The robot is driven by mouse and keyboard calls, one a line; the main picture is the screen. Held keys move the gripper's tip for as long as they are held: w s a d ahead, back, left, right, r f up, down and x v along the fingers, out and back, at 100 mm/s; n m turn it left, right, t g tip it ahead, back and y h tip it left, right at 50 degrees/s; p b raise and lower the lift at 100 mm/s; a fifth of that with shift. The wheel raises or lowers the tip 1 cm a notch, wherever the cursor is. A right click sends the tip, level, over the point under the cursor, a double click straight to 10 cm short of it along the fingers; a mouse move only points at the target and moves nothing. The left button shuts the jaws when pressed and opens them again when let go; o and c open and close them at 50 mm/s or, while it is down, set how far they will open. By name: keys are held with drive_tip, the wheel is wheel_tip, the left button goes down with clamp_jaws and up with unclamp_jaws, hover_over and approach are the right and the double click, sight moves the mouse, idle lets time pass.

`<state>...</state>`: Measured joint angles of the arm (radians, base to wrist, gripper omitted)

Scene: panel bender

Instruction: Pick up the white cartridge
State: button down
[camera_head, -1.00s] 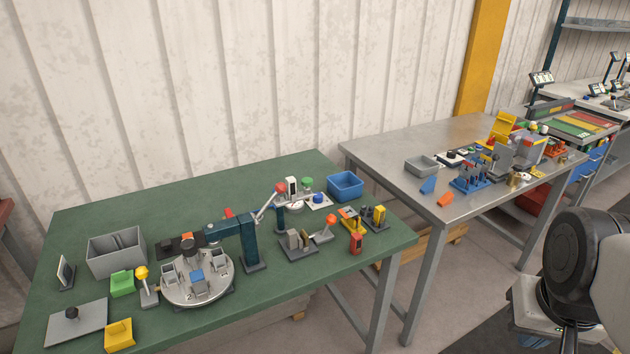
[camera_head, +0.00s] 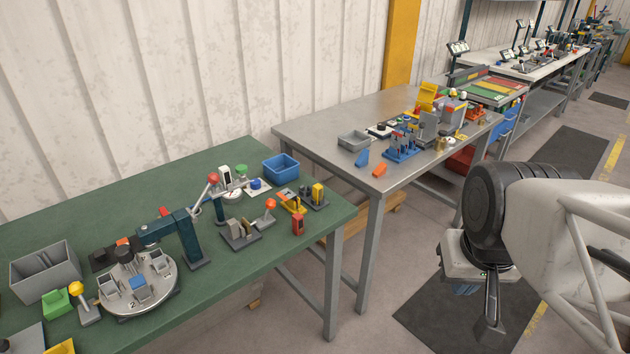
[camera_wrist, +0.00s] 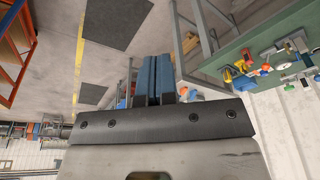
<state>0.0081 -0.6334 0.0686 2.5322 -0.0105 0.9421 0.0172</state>
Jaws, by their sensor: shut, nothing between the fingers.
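I cannot make out a thing that is surely the white cartridge. A small upright white block with a dark spot (camera_head: 225,177) stands at the back of the green bench (camera_head: 285,238), beside a green-topped piece; it may be the cartridge, but it is too small to tell. My gripper (camera_head: 490,325) hangs at the right in the head view, over the floor and apart from both benches. In the wrist view its blue-padded fingers (camera_wrist: 153,80) are shut together with nothing between them.
The green bench holds a round turntable (camera_head: 138,290), a grey bin (camera_head: 45,272), a blue bin (camera_head: 281,167) and several small fixtures. A steel table (camera_head: 310,130) with more fixtures stands behind it. The floor with a dark mat (camera_head: 435,325) is open beneath my arm.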

drive_tip(key=c, duration=1.8)
unclamp_jaws()
drive_tip(key=o, duration=0.6)
drive_tip(key=shift+c, duration=0.2)
